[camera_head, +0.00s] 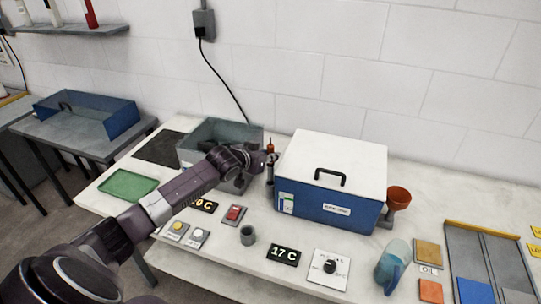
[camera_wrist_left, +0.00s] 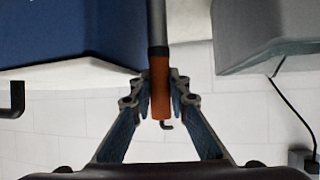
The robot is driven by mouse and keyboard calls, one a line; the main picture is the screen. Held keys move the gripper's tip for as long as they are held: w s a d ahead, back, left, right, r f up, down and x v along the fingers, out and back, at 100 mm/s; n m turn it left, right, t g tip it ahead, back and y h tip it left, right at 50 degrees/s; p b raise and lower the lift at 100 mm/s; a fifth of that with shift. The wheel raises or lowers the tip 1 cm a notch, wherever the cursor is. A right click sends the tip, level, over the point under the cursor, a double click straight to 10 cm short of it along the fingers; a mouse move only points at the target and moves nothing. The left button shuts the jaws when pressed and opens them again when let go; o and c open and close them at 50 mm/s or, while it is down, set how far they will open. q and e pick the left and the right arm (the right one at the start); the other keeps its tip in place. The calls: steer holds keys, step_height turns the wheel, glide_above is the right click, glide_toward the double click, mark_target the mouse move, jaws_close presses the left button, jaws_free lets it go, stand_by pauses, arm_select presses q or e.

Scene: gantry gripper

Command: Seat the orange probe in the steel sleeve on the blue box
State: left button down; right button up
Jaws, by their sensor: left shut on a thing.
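My left gripper (camera_head: 268,158) is shut on the orange probe at the left side of the blue box (camera_head: 329,208). The probe's orange handle (camera_head: 270,146) stands upright above the fingers. The left wrist view, upside down, shows the handle (camera_wrist_left: 160,92) between both fingertips (camera_wrist_left: 160,88), with a grey shaft (camera_wrist_left: 157,22) running on past them. Below the gripper in the head view, a narrow dark upright piece stands against the box's left edge. I cannot tell the shaft from the steel sleeve there, or whether the shaft is inside it. My right gripper is out of view.
A grey bin (camera_head: 219,133) stands left of the blue box, close to my gripper. An orange cup on a stand (camera_head: 398,199) is right of the box. Switches, displays and a small grey cup (camera_head: 248,235) line the front. A blue jug (camera_head: 392,265) stands front right.

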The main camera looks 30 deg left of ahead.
arm_select(q)
steer(key=shift+f, duration=0.35)
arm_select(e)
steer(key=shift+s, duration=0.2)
arm_select(q)
steer(key=shift+f, duration=0.1)
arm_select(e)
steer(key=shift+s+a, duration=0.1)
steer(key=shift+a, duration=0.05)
arm_select(q)
steer(key=shift+f, duration=0.5)
steer(key=c, duration=2.1)
jaws_free()
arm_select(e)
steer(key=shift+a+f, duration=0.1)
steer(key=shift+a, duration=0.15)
